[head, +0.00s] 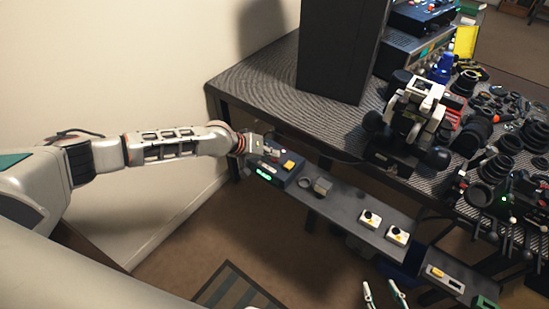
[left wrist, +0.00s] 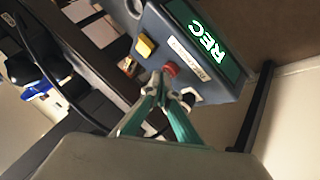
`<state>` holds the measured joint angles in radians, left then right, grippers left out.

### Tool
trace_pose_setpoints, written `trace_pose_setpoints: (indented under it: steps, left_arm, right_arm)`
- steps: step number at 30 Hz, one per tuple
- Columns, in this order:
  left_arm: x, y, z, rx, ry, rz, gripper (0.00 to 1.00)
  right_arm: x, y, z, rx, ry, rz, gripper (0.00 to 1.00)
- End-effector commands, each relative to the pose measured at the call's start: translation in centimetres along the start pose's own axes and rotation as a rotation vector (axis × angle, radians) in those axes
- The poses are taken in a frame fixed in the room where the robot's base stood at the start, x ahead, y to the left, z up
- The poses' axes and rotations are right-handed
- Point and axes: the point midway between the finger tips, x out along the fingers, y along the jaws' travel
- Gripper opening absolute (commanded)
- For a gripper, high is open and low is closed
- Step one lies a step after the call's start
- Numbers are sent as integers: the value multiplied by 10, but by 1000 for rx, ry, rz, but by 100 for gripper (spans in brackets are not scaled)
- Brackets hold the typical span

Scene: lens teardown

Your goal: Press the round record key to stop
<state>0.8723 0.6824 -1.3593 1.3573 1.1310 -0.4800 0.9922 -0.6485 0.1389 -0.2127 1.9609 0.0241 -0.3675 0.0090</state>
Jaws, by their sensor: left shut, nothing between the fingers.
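The dark recorder box (head: 283,175) sits at the left end of the narrow shelf; it also shows in the left wrist view (left wrist: 208,75). Its display (left wrist: 207,42) is lit green and reads REC. The round red key (left wrist: 171,68) is on the box's top, near a square yellow key (left wrist: 145,45) and a pale label strip. My left gripper (left wrist: 163,84) is shut and empty, its tips right at the red key; I cannot tell whether they touch it. My right gripper (head: 384,293) is open and empty at the bottom.
Small white boxes with black knobs (head: 397,236) stand along the shelf (head: 338,208). The table behind holds a tall dark cabinet (head: 339,50) and many lens parts. A pale wall (head: 150,240) is left of the shelf.

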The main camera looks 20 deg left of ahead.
Motion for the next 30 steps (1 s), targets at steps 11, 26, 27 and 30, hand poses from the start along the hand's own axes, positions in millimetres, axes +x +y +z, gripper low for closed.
trace_pose_setpoints:
  steps: [11, 26, 27, 30]
  left_arm:
    - [3, -2, 2, -1, 0, 0, 0]
    - [-8, 6, -6, 1, 1, 1, 0]
    - [-9, 7, -7, 0, 1, 1, 0]
    - [-11, 8, -7, 0, 0, 0, 0]
  right_arm:
    - [1, 0, 2, 0, -1, 0, 40]
    - [-7, 3, -15, -3, 9, 3, 40]
    - [-8, 4, -17, -3, 10, 3, 40]
    - [-9, 4, -20, -3, 12, 3, 40]
